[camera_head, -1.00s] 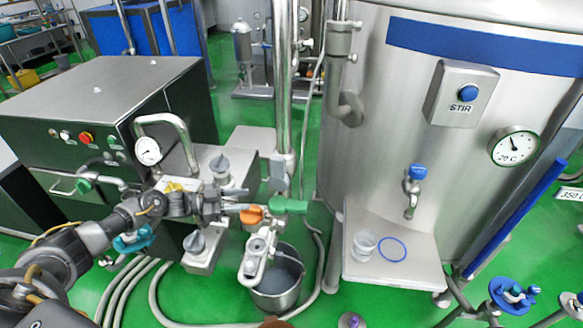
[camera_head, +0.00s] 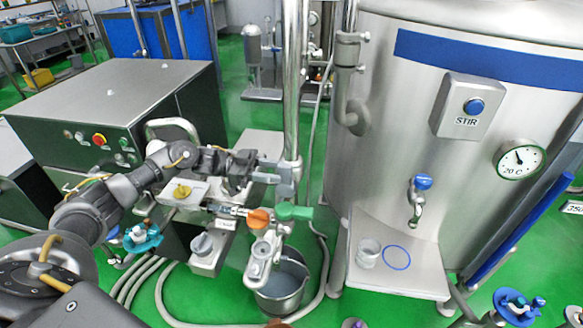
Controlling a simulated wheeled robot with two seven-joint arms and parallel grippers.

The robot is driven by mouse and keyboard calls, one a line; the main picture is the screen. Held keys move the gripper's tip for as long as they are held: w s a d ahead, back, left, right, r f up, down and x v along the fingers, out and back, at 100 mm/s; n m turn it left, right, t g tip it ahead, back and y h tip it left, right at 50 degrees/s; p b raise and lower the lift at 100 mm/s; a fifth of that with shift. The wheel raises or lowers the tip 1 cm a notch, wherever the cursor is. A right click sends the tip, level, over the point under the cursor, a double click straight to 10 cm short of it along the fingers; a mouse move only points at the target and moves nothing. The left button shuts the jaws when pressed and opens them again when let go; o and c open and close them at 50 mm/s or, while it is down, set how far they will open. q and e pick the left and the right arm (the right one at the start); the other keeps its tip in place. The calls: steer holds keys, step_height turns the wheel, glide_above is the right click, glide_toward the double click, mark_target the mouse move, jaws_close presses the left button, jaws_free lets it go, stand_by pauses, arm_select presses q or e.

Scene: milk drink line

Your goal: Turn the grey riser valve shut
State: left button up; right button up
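The grey riser valve (camera_head: 287,178) sits on the upright steel pipe in the middle of the view. It has a light grey body and a small grey handle towards its left side. My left gripper (camera_head: 268,172) has its fingers just left of the valve, close to the handle. The fingers are small and overlap the valve, so I cannot tell whether they touch it or how far apart they are. My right gripper is not in view.
An orange handle (camera_head: 258,218) and a green handle (camera_head: 294,212) lie just below. A steel bucket (camera_head: 282,288) stands on the floor under them. The large tank (camera_head: 385,130) is to the right.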

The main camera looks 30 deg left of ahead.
mark_target(292, 184)
arm_select(q)
steer(key=p+x, duration=0.1)
steer(key=x, duration=0.3)
steer(key=shift+r, duration=0.1)
steer(key=shift+w+d+p, duration=0.15)
steer(key=shift+d+p, duration=0.25)
steer(key=shift+d, duration=0.15)
jaws_close()
